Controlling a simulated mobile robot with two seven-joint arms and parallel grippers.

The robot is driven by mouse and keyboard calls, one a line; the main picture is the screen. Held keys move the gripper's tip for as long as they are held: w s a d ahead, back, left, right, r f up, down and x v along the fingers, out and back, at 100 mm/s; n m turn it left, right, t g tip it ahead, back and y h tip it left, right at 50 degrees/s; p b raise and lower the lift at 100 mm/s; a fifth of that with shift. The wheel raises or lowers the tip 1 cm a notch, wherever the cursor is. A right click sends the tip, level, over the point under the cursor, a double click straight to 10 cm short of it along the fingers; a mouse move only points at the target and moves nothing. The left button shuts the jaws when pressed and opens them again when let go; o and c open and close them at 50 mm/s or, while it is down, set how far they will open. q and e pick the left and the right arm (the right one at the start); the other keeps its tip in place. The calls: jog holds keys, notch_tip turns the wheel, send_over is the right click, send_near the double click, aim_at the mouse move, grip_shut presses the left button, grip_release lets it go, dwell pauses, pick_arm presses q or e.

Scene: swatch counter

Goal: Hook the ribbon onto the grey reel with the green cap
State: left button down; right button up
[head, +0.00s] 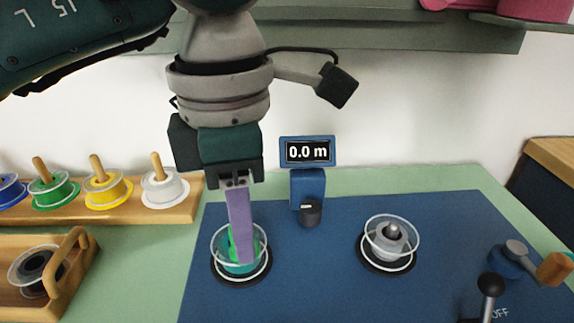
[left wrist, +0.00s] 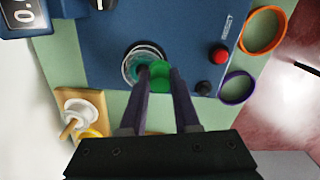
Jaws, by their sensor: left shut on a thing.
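My left gripper (head: 241,255) points down over the left spindle and is shut on the green cap (head: 235,240). In the left wrist view the green cap (left wrist: 159,69) shows between the two purple fingertips (left wrist: 160,76). The cap is at a teal ribbon reel (head: 236,267) with clear flanges on the blue board; whether it touches the reel I cannot tell. The grey reel (head: 390,239) with clear flanges and a grey knob stands apart to the right, with no ribbon visible on it. My right gripper is not in view.
A blue meter (head: 307,152) reading 0.0 m stands behind the reels. A crank (head: 525,262) and a black-knobbed lever (head: 490,287) are at the right. Wooden racks with spools (head: 102,188) are at the left. A red button (left wrist: 219,56) and two rings (left wrist: 263,30) show in the left wrist view.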

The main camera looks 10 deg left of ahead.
pick_arm(q)
jog(key=shift+s+a+f+b, duration=0.1)
jog(key=shift+a+f+b, duration=0.1)
jog(key=shift+f+b, duration=0.6)
dwell(0.4)
jog(key=shift+a+f+b, duration=0.2)
jog(key=shift+f+b, duration=0.15)
jog(key=shift+f, duration=0.25)
dwell(0.9)
jog(key=r+p, duration=0.1)
jog(key=r, duration=0.1)
jog(key=r+p, duration=0.3)
jog(key=r, duration=0.1)
jog(key=shift+d, duration=0.35)
